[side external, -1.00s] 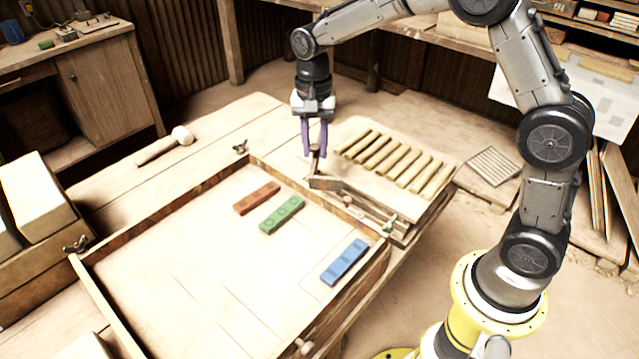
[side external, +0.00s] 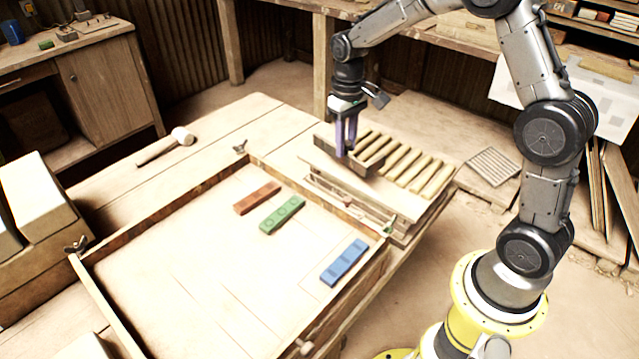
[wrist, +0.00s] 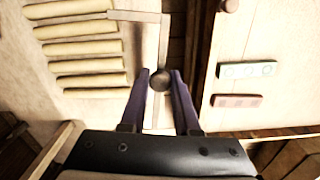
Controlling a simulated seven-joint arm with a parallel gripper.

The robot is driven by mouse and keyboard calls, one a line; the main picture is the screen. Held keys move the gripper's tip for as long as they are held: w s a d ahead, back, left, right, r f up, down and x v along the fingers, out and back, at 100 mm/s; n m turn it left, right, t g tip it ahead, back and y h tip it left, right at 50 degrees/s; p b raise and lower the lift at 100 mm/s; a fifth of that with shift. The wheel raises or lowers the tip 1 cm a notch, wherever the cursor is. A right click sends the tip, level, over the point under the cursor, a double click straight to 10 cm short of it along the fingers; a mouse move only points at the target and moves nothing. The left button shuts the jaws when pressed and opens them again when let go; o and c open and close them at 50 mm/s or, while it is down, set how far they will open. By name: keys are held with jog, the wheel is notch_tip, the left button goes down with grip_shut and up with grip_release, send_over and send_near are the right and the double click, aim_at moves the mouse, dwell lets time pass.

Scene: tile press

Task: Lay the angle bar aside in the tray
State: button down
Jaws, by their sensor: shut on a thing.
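The angle bar (side external: 331,146) is a dark grey-brown L-shaped bar. My gripper (side external: 346,154) is shut on its round knob and holds it over the near left ends of the pale strips. In the wrist view the angle bar (wrist: 163,45) runs lengthwise, with a short leg turning left at the top. The knob (wrist: 160,82) sits between the fingertips of my gripper (wrist: 161,76). A narrow wooden tray-like trough (side external: 345,207) with small items lies between the board and the large frame; I cannot tell for sure that it is the tray.
Several pale strips (side external: 402,162) lie in a row on a board. The large wooden frame (side external: 180,205) holds a red tile (side external: 257,198), a green tile (side external: 282,214) and a blue tile (side external: 344,262). A mallet (side external: 182,137) lies at the back left, with clear tabletop around it.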

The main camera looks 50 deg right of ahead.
jog(key=shift+n, duration=0.7)
notch_tip(320, 180, up, 10)
jog(key=shift+w+f, duration=0.1)
jog(key=shift+f, duration=0.15)
jog(key=s+a+m, duration=0.6)
jog(key=a+m, duration=0.3)
jog(key=a, duration=0.2)
jog(key=s+a+m, duration=0.6)
jog(key=a+m, duration=0.3)
jog(key=a, duration=0.1)
jog(key=f, duration=0.5)
jog(key=shift+w+a+f, duration=0.1)
jog(key=shift+w+f, duration=0.1)
jog(key=shift+w, duration=0.05)
jog(key=shift+f, duration=0.1)
jog(key=shift+f, duration=4.7)
jog(key=shift+f, duration=0.1)
